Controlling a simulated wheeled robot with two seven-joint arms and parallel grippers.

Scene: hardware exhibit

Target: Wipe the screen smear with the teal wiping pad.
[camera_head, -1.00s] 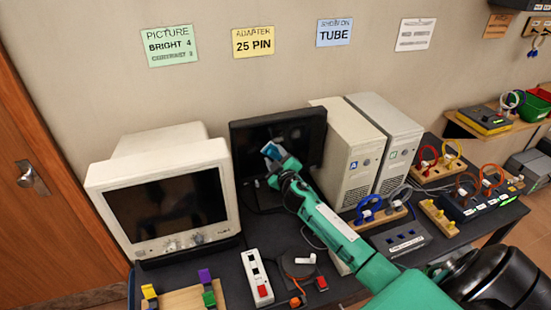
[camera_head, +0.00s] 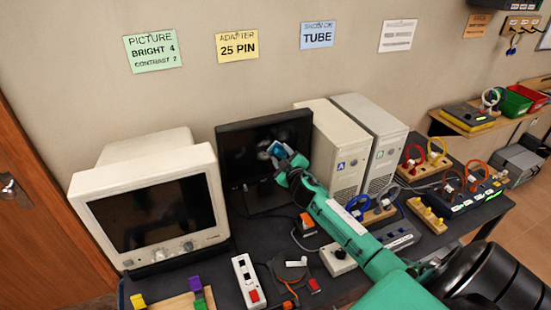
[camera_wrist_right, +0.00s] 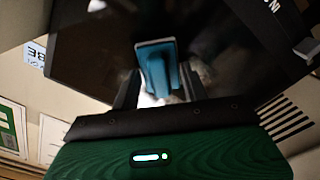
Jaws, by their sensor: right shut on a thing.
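The flat dark screen (camera_head: 237,142) stands upright at the back of the table, between the beige CRT monitor and the PC towers. My right gripper (camera_head: 283,160) is in front of the screen's right half. It is shut on the teal wiping pad (camera_head: 276,149), which is at or very close to the glass; I cannot tell if it touches. In the right wrist view the pad (camera_wrist_right: 156,66) sits between the fingers against the dark screen (camera_wrist_right: 95,55). A pale smear (camera_wrist_right: 203,72) shows beside and behind the pad. My left gripper is not in view.
The beige CRT monitor (camera_head: 150,207) stands left of the screen. Two PC towers (camera_head: 341,150) stand close on its right. A white power strip (camera_head: 247,281), cables and coloured connectors lie on the dark table in front. Racks with coloured cable loops (camera_head: 424,167) stand at the right.

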